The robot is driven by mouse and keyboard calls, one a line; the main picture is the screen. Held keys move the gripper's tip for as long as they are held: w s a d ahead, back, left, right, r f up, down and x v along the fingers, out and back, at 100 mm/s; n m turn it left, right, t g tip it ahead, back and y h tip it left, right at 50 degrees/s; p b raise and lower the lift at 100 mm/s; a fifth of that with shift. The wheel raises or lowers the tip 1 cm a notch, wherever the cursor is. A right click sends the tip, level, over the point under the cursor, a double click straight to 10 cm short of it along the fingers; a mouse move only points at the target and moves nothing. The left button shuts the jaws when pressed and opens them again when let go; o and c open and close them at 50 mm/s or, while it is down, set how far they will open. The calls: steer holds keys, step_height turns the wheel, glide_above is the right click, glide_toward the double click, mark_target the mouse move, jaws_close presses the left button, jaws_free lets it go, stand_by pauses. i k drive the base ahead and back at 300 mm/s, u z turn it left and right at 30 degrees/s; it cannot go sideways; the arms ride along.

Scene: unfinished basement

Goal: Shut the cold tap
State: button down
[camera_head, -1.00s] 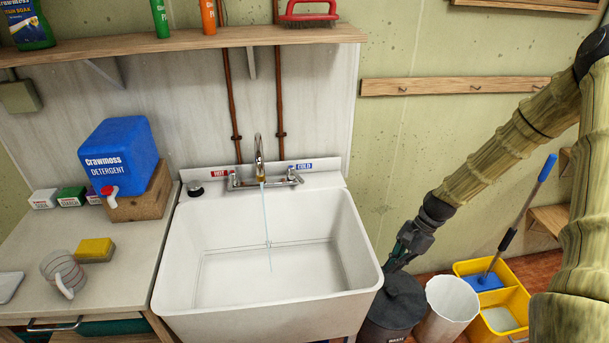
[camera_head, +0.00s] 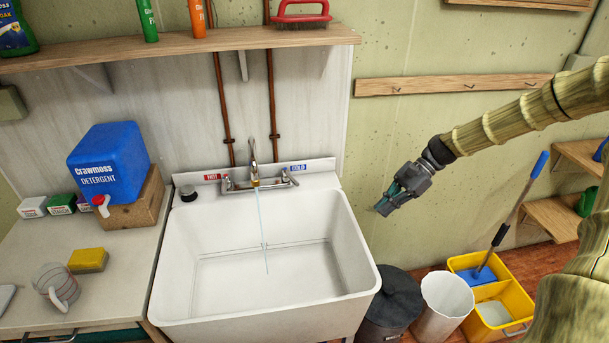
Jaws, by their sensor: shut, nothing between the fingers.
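The cold tap (camera_head: 289,178) is the handle on the right end of the chrome faucet, below the blue COLD label (camera_head: 299,168). The hot tap (camera_head: 227,184) is on the left end, by the red HOT label (camera_head: 212,177). A thin stream of water (camera_head: 263,230) runs from the spout (camera_head: 253,162) into the white sink (camera_head: 361,283). My gripper (camera_head: 383,208) is shut and empty. In the picture it is to the right of the sink and the cold tap, apart from both, with its tip pointing down and left.
A wooden shelf (camera_head: 180,48) runs above the sink. A dark waste bin (camera_head: 391,305), a white bin (camera_head: 446,300) and a yellow mop bucket (camera_head: 515,297) stand right of the sink. The wall right of the faucet is clear.

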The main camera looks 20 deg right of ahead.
mark_target(284, 170)
steer(key=i, duration=0.9)
